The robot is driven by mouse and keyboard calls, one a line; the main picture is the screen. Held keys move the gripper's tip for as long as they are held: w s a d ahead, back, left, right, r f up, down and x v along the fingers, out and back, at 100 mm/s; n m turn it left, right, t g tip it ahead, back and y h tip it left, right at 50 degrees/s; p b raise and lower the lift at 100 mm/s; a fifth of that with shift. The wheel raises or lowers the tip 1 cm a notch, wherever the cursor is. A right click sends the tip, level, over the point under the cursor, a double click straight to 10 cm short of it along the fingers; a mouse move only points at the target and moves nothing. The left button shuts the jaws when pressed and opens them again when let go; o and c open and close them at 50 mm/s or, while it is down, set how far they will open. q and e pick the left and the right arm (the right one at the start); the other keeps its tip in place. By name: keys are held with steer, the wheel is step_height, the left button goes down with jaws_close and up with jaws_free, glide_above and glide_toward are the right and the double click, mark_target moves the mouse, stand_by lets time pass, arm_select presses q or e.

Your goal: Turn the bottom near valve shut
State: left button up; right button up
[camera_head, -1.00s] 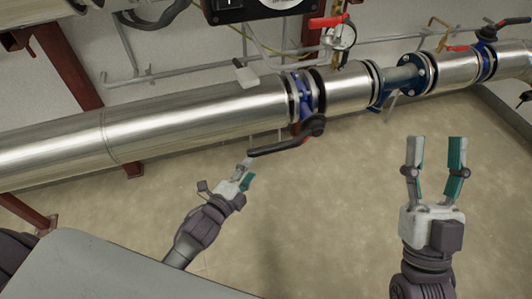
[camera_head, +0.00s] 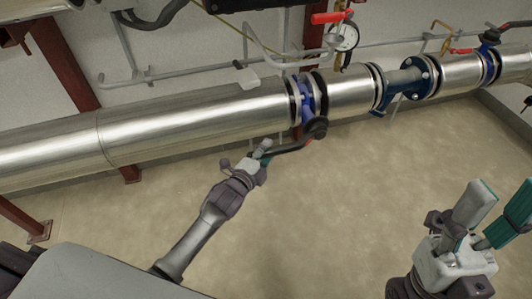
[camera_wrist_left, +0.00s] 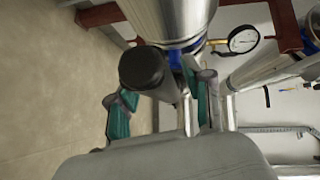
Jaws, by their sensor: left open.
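My right gripper (camera_head: 503,203) is open and empty at the lower right, away from the pipe.
The insulated silver pipe (camera_head: 200,120) runs across the view. A pressure gauge (camera_head: 346,36) and a red-handled valve (camera_head: 332,17) sit above it. Another valve with a blue body (camera_head: 489,60) is farther right. The floor (camera_head: 350,200) below is clear.

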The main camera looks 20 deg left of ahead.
arm_select(q)
steer(key=shift+c, duration=0.2)
jaws_close()
steer(key=shift+f, duration=0.1)
